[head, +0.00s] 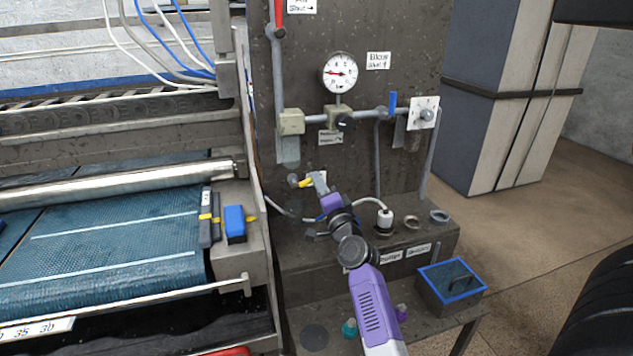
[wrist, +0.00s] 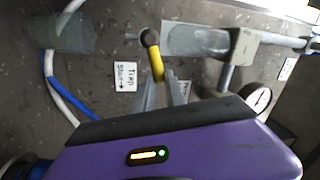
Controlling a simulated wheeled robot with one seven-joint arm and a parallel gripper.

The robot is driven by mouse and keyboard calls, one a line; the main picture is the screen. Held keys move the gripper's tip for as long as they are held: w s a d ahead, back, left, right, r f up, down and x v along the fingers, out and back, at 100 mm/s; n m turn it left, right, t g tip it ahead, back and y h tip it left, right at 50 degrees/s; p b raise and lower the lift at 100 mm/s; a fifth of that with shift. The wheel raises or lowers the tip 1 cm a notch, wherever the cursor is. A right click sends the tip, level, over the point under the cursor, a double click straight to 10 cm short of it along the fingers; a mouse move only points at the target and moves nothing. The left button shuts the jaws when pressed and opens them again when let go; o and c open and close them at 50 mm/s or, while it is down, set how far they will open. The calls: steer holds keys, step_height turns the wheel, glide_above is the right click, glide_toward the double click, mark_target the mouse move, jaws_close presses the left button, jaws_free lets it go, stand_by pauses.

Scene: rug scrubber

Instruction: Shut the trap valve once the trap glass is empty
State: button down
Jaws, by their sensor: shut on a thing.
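The trap valve has a yellow lever (head: 305,183), which also shows in the wrist view (wrist: 157,64), running from a dark round pivot. My gripper (head: 317,184) is shut on the lever; in the wrist view its fingers (wrist: 163,94) sit either side of the lever's end. A label (wrist: 125,76) beside it reads "Trap Shut" with an arrow. The trap glass (head: 288,149) hangs below a pale block and looks greyish and see-through. It lies sideways in the wrist view (wrist: 195,40). I cannot tell for sure whether liquid is in it.
A pressure gauge (head: 339,72) and a blue-handled valve (head: 392,103) are on the panel above. A white-capped fitting (head: 384,220) stands on the ledge. A blue-rimmed box (head: 452,285) is at lower right. The conveyor (head: 110,240) fills the left.

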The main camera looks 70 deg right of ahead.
steer(key=shift+s+f+m+g+h, duration=0.15)
steer(key=shift+f+m, duration=0.2)
steer(key=shift+m, duration=0.4)
steer(key=shift+w+f+m+g+h, duration=0.1)
steer(key=shift+f+m+g, duration=0.2)
steer(key=shift+m, duration=0.5)
steer(key=shift+s+f+m+g+h, duration=0.15)
steer(key=shift+f+m, duration=0.25)
steer(key=shift+m, duration=0.35)
steer(key=shift+w, duration=0.1)
steer(key=c, duration=1.4)
jaws_free()
steer(key=shift+p, duration=0.3)
steer(key=p+v, duration=0.1)
steer(key=v, duration=0.6)
steer(key=shift+s+a+f+p, duration=0.15)
steer(key=shift+s+a+p, duration=0.1)
steer(key=shift+p, duration=0.1)
